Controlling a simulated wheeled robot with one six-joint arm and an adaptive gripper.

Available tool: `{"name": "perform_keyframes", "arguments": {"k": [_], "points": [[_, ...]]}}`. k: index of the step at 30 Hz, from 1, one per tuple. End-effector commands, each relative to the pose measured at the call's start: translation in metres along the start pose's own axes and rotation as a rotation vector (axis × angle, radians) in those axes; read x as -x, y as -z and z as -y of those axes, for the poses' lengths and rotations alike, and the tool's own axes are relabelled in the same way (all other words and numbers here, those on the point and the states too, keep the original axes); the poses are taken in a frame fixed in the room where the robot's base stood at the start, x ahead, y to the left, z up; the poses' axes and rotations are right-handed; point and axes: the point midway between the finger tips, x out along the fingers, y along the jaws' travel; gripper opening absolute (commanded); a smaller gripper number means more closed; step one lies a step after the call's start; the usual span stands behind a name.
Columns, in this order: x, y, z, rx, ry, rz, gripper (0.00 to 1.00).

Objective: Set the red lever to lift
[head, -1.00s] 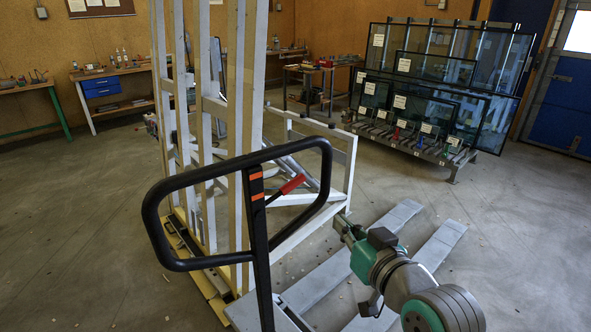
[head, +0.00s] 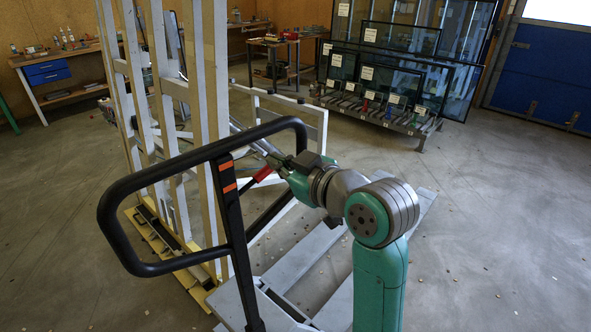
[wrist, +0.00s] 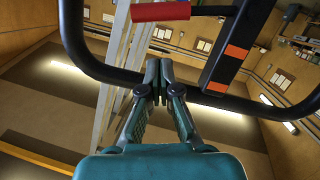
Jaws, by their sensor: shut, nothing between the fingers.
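The red lever (head: 259,177) sticks out to the right from the dark post of the black loop handle (head: 140,172), below two orange bands on the post. In the wrist view the red lever (wrist: 161,12) lies across the top, beyond my fingertips. My gripper (wrist: 158,72) is shut and empty. Its fingertips appear just short of the lever, and I see a gap between them. The black handle bar (wrist: 100,72) passes behind the fingers. In the head view the gripper is close beside the lever, and its fingertips are hard to make out.
The pallet truck's grey forks (head: 310,250) extend under my arm. A pale upright frame on a yellow base (head: 160,245) stands to the left. A rack of glass panes (head: 395,80) is at the back. The floor at right is clear.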

Motion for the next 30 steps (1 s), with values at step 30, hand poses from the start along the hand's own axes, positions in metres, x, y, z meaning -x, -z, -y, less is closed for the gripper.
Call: {"name": "perform_keyframes", "arguments": {"k": [30], "points": [[-0.036,-0.033,-0.001,-0.035,0.006,0.001,0.0]]}}
